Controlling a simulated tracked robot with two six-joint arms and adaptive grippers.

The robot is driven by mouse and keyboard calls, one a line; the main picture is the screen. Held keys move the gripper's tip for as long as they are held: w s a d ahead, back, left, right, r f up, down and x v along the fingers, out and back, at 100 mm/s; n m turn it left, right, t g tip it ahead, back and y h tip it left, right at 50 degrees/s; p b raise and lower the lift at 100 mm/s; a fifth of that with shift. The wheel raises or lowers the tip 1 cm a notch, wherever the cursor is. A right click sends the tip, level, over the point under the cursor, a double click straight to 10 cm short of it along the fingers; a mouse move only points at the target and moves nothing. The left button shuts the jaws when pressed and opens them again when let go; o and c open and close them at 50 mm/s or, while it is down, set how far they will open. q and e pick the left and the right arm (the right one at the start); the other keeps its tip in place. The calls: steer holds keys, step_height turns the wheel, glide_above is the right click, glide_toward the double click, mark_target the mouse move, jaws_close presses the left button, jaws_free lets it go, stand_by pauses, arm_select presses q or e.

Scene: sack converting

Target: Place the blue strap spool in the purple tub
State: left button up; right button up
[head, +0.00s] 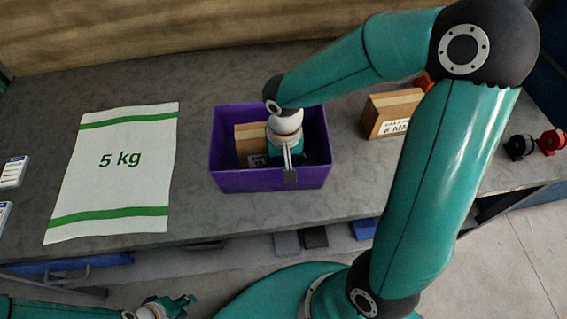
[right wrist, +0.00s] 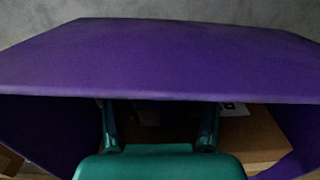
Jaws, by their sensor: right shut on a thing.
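The purple tub (head: 270,180) stands on the grey table with its near wall toward me. My right gripper (head: 286,150) reaches down into it, beside a brown box (head: 248,142). In the right wrist view the tub wall (right wrist: 160,60) fills the top, and my right gripper (right wrist: 158,125) is shut on a dark thing in shadow. I cannot make out clearly whether this is the blue strap spool, and I see no blue spool elsewhere. My left gripper (head: 184,305) is low at the bottom left, away from the tub, and looks open and empty.
A white 5 kg sack (head: 120,165) lies flat left of the tub. A brown labelled box (head: 390,113) stands to the right. Black (head: 519,147) and red (head: 551,141) spools sit at the far right. Small white packs (head: 13,172) lie at the left edge.

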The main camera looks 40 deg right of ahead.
steer(key=o, duration=1.2)
steer(key=shift+r, duration=0.1)
steer(key=shift+r+p, duration=0.45)
steer(key=shift+p, duration=0.1)
steer(key=shift+r+p, duration=0.45)
steer(key=shift+p, duration=0.05)
step_height(320, 180, up, 11)
steer(key=shift+r, duration=0.2)
